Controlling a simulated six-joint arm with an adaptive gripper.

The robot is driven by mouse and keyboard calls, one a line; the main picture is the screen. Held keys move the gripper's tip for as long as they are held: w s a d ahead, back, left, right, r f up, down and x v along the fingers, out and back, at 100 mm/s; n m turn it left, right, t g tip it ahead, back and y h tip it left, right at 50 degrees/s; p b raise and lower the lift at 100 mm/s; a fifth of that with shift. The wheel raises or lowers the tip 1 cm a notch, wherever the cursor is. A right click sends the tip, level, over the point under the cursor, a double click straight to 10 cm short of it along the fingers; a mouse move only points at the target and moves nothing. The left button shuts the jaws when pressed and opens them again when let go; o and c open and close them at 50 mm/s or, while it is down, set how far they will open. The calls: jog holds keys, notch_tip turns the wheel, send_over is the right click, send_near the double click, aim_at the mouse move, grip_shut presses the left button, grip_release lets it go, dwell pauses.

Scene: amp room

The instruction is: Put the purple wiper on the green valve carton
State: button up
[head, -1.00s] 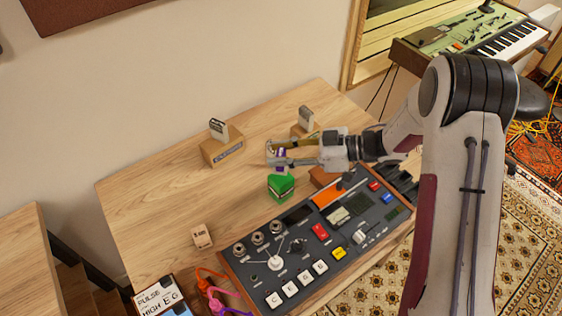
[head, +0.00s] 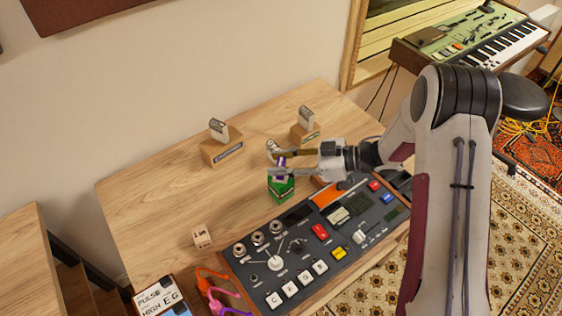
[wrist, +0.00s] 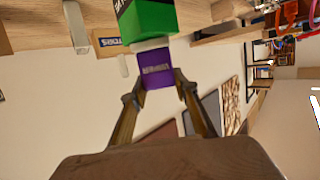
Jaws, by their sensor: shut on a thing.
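The purple wiper (head: 281,162) is held between the fingers of my gripper (head: 274,163), above the green valve carton (head: 281,189). In the wrist view, the purple wiper (wrist: 156,68) sits between the two fingertips (wrist: 158,88), with lettering on its face. The green valve carton (wrist: 148,18) shows just past it, with a pale piece between them. I cannot tell whether the wiper's lower end touches the carton. The fingers hide part of the wiper in the head view.
A dark control panel (head: 320,240) lies in front of the carton. Two wooden blocks with pale upright pieces, left (head: 222,150) and right (head: 304,132), stand behind. A small silvery thing (head: 272,146) is just behind my gripper. A small beige block (head: 202,237) stands front left.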

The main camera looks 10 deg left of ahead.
jog(key=shift+f, duration=0.15)
jog(key=o, duration=1.1)
jog(key=shift+d+r, duration=0.3)
jog(key=shift+d, duration=0.15)
jog(key=v, duration=1.1)
